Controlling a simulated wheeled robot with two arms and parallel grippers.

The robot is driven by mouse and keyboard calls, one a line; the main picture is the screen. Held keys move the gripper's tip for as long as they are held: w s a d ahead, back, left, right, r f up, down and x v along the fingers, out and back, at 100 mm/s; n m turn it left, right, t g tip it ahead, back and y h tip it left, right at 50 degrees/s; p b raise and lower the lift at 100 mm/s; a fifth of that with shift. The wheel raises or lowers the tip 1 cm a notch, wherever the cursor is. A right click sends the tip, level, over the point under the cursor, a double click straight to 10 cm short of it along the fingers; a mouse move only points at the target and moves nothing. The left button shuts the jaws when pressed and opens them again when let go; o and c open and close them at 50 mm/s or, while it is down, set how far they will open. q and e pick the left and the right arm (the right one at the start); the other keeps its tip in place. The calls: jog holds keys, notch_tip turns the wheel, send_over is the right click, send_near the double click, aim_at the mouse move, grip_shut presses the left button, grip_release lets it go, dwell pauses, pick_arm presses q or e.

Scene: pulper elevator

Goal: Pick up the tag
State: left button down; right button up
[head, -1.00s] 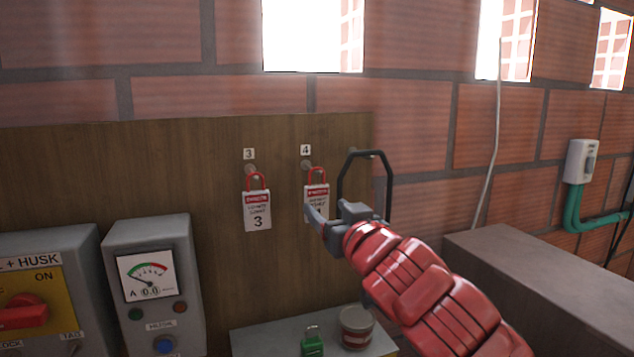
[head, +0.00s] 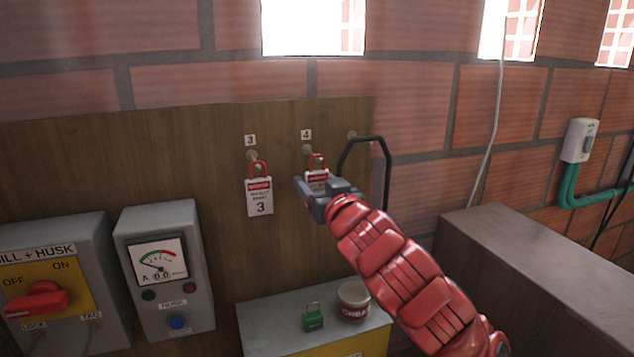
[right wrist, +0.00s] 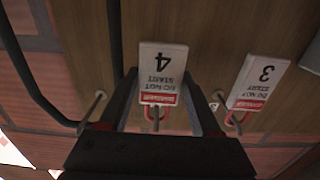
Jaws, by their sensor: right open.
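Two white tags with red "danger" headers hang by red loops from pegs on the wooden board. Tag 3 (head: 260,197) hangs on the left peg, fully visible in the head view. Tag 4 (head: 317,178) hangs on the peg to its right, its lower part hidden by my right gripper (head: 312,190). In the right wrist view, tag 4 (right wrist: 160,75) appears upside down between the two fingers of my open right gripper (right wrist: 166,95). Tag 3 (right wrist: 260,80) is outside the fingers there. I cannot tell whether a finger touches tag 4. My left gripper is not in view.
A grey shelf box (head: 270,322) below holds a green padlock (head: 313,317) and a small tin (head: 353,301). A meter box (head: 165,270) and a switch box with a red handle (head: 38,299) are at left. A dark block (head: 520,250) stands at right.

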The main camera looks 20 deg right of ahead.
aim_at(318, 178)
jog(key=c, duration=1)
jog(key=shift+r+b, duration=0.7)
jog(key=shift+b, duration=0.05)
jog(key=s+b, duration=0.3)
jog(key=s, duration=0.3)
jog(key=shift+d+f, duration=0.1)
jog(key=shift+d, duration=0.05)
jog(key=s+b, duration=0.7)
jog(key=s, duration=0.5)
jog(key=shift+d, duration=0.15)
